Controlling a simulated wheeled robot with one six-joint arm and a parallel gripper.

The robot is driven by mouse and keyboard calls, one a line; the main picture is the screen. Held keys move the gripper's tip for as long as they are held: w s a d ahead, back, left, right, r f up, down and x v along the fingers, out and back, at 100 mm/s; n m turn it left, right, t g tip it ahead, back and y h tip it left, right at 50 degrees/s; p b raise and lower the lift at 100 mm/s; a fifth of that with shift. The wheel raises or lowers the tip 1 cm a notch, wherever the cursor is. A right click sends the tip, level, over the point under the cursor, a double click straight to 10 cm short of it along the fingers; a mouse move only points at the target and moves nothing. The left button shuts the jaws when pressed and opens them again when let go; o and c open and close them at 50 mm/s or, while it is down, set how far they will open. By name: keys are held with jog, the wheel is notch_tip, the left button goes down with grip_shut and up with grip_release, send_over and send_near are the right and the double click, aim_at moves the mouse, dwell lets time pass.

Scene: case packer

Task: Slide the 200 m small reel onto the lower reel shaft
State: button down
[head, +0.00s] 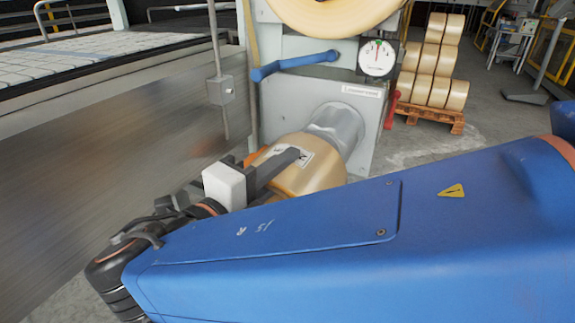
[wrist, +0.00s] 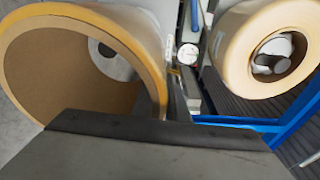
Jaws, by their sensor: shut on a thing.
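The small tan reel (head: 297,177) is held in my gripper (head: 272,166), whose dark finger lies along its side next to a white label. The lower reel shaft (head: 338,126), a grey cylinder on the machine's front, is directly behind the reel in the head view. In the wrist view the reel (wrist: 161,75) shows its wide brown bore, and the round grey shaft end (wrist: 112,60) shows through it, off towards the upper right. I cannot tell whether the shaft tip has entered the bore. A dark finger (wrist: 150,127) fills the lower wrist view.
A larger reel (head: 330,14) sits above on the machine and shows right in the wrist view (wrist: 226,55). A blue lever (head: 295,64), a dial gauge (head: 378,57) and a hanging grey box (head: 220,90) are near. Stacked reels (head: 432,90) stand on a pallet behind.

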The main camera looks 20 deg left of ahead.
aim_at(283, 146)
jog(key=shift+w+a+x, duration=0.1)
jog(key=shift+a+x, duration=0.4)
jog(key=shift+x, duration=3.05)
jog(key=shift+w+a+x, duration=0.15)
jog(key=shift+a+x, duration=0.4)
jog(key=shift+x, duration=3.05)
jog(key=shift+w+a+x, duration=0.1)
jog(key=shift+a+x, duration=0.4)
jog(key=shift+x, duration=3.05)
jog(key=shift+w+r, duration=0.1)
jog(key=shift+r, duration=0.1)
jog(key=shift+f, duration=0.25)
jog(key=c, duration=1.7)
grip_release()
jog(key=shift+o, duration=0.2)
jog(key=shift+f, duration=0.1)
jog(key=v, duration=1.7)
